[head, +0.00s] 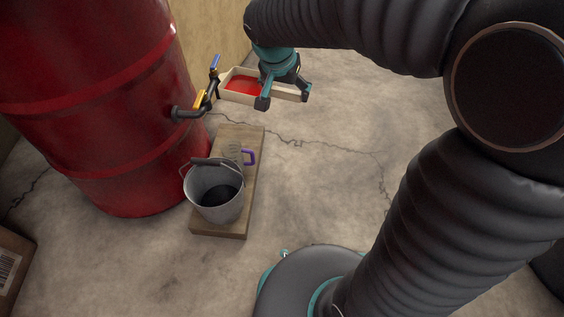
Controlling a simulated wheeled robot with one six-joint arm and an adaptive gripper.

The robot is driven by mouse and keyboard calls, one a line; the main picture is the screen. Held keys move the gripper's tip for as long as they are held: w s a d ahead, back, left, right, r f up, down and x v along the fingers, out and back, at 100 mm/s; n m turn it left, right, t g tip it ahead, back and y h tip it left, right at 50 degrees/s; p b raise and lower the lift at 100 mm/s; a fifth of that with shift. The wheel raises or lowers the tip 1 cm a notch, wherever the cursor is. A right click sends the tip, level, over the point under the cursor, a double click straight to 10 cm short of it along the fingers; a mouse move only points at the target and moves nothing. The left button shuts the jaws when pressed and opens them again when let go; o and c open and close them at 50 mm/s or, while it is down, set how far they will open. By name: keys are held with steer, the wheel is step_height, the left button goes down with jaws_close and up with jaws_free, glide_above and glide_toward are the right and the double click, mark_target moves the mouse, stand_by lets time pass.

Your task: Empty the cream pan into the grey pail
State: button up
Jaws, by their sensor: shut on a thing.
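The cream pan (227,94) holds red liquid (243,86) and hangs above the floor behind the drum's tap. It looks about level. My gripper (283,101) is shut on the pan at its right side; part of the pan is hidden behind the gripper. The grey pail (215,194) stands upright on a wooden board (243,215), below and nearer than the pan, apart from it. The pail's inside looks dark. Its handle is folded at the rim.
A large red drum (95,100) stands at the left. Its tap (201,101), with a yellow and a blue handle, juts out over the board near the pan. A cardboard box (12,268) sits at lower left. The cracked floor (330,180) right of the board is clear.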

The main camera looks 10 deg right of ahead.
steer(key=s+a+f+n+b, duration=0.1)
steer(key=s+f, duration=0.4)
steer(key=f, duration=0.2)
steer(key=s+a+f+n+y+b, duration=0.1)
steer(key=s+f+b, duration=0.1)
steer(key=s+f, duration=0.3)
step_height(320, 180, down, 3)
steer(key=shift+f+n, duration=0.1)
steer(key=shift+n, duration=0.3)
steer(key=shift+w+a+f+h+b, duration=0.2)
steer(key=shift+a+b, duration=0.1)
steer(key=shift+a, duration=0.2)
steer(key=shift+w+a+f+h+b, duration=0.1)
steer(key=shift+a+h+b, duration=0.15)
steer(key=shift+a, duration=0.25)
steer(key=shift+a, duration=0.3)
steer(key=shift+w+a+f+h, duration=0.2)
steer(key=shift+a, duration=0.45)
steer(key=shift+w+a+f+h, duration=0.15)
steer(key=shift+a+f, duration=0.05)
steer(key=shift+a, duration=0.4)
steer(key=shift+a+r+n+h, duration=0.15)
steer(key=shift+r+h, duration=0.2)
steer(key=shift+r, duration=0.2)
steer(key=shift+a+r+n+h, duration=0.15)
steer(key=shift+r+h, duration=0.2)
steer(key=shift+r, duration=0.2)
steer(key=shift+r, duration=0.25)
